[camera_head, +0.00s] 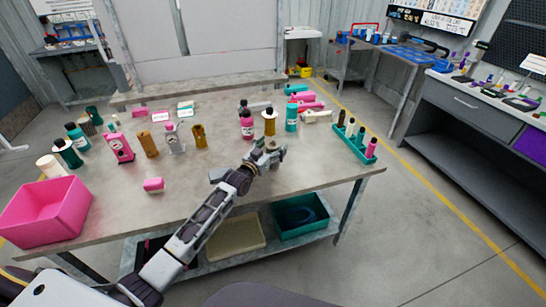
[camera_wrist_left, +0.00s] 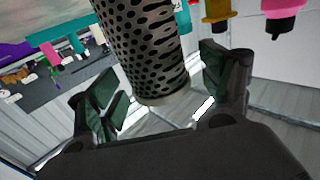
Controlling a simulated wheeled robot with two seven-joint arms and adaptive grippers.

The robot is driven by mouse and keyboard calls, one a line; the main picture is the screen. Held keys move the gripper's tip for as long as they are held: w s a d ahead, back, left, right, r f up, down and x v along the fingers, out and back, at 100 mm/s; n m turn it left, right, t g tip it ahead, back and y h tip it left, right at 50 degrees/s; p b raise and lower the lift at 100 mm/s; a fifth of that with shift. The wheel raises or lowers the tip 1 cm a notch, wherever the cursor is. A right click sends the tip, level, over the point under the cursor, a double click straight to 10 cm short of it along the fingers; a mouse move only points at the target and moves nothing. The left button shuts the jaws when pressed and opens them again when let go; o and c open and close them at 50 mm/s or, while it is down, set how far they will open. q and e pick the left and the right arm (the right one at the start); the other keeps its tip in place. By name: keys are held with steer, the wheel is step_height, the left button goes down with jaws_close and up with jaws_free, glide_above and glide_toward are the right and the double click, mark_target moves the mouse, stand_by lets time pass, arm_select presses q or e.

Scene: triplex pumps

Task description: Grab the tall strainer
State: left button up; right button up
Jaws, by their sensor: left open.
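The tall strainer (camera_wrist_left: 143,45) is a dark perforated cylinder with a pale rim at its near end. It fills the upper middle of the left wrist view. My left gripper (camera_wrist_left: 161,75) is open, with one finger on each side of the strainer's rim end in that picture. I see no clear contact between the fingers and the strainer. In the head view my left gripper (camera_head: 266,156) is low over the table, in front of several bottles. I cannot pick out the strainer there; the gripper may hide it. My right gripper is not in view.
Close behind my left gripper stand a pink bottle (camera_head: 247,127), a gold-brown bottle (camera_head: 269,124) and a teal bottle (camera_head: 291,118). A green rack (camera_head: 352,148) stands to the right. A pink bin (camera_head: 45,222) sits at the table's left. The table (camera_head: 215,180) is mostly bare near the front.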

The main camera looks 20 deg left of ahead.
arm_select(q)
steer(key=shift+w+d, duration=0.1)
steer(key=shift+w, duration=0.25)
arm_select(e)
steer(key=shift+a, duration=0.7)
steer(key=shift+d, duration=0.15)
